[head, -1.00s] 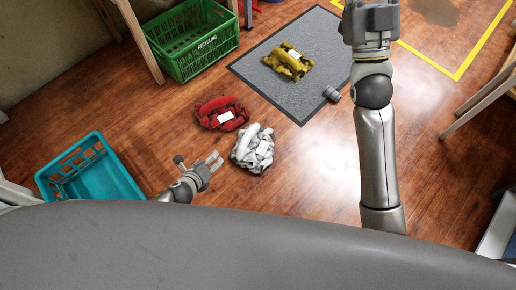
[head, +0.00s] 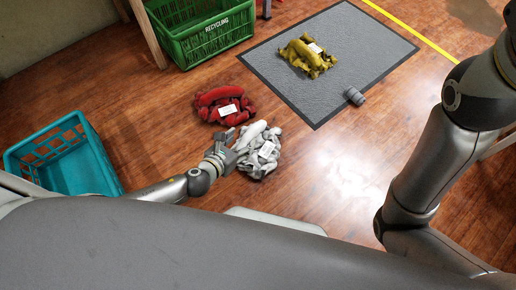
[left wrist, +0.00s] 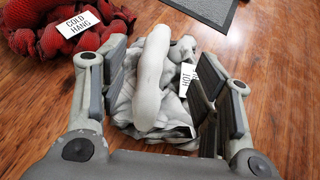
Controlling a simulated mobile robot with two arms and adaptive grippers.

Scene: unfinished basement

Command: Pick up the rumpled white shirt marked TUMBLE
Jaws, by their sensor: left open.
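The rumpled white shirt (head: 258,158) lies on the wooden floor in the head view, with a white tag (head: 266,149) on it. My left gripper (head: 229,147) is at its left side, open. In the left wrist view the shirt (left wrist: 152,80) shows between the spread fingers of my left gripper (left wrist: 160,66), a thick pale roll on its top. A finger partly hides its tag (left wrist: 186,78), and I cannot read it all. Whether the fingers touch the cloth, I cannot tell. My right arm shows at the right of the head view; its gripper is out of frame.
A red bundle (head: 224,104) tagged COLD HANG lies just behind the white shirt. A yellow bundle (head: 308,56) and a small grey cylinder (head: 354,96) are on the grey mat (head: 350,35). A teal crate (head: 85,165) stands left, a green RECYCLING crate (head: 205,35) behind.

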